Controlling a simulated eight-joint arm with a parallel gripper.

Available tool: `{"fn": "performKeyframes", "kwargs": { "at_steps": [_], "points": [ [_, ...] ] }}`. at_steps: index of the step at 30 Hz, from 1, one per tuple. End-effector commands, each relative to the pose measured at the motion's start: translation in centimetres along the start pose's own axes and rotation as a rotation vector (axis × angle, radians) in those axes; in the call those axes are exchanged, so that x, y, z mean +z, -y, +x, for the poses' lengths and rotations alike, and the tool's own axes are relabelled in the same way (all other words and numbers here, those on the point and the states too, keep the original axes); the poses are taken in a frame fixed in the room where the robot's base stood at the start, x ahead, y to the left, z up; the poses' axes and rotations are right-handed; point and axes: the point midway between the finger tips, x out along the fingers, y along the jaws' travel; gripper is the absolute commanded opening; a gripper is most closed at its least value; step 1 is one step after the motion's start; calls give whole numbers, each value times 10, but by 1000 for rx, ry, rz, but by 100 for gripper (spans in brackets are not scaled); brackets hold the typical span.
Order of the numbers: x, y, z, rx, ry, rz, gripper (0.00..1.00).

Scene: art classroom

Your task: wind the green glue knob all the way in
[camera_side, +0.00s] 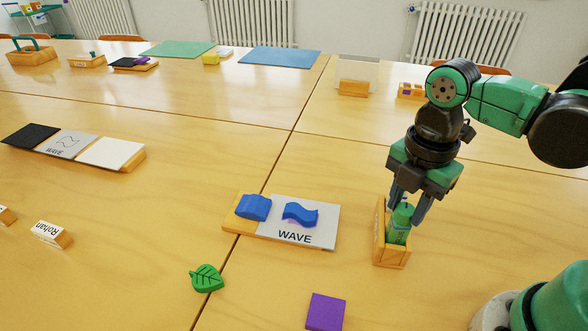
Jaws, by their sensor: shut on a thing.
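A green glue stick (399,228) stands upright in a small wooden holder (391,262) on the table, right of the picture's middle. My gripper (408,212) points down over the holder, with one finger on each side of the glue stick's upper part. It is shut on the green glue piece. The fingers and the holder walls hide part of the glue, and I cannot make out the knob apart from the body.
A board with blue wave shapes and a WAVE card (296,237) lies left of the holder. A white name block (51,233) is at far left. The table behind the holder is mostly clear.

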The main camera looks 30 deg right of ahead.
Motion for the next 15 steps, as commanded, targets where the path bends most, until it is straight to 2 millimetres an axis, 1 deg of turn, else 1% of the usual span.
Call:
{"fn": "performKeyframes", "kwargs": {
  "at_steps": [12,15],
  "points": [
    [0,0,0,0,0,-2,13],
    [0,0,0,0,0,-59,13]
  ]
}}
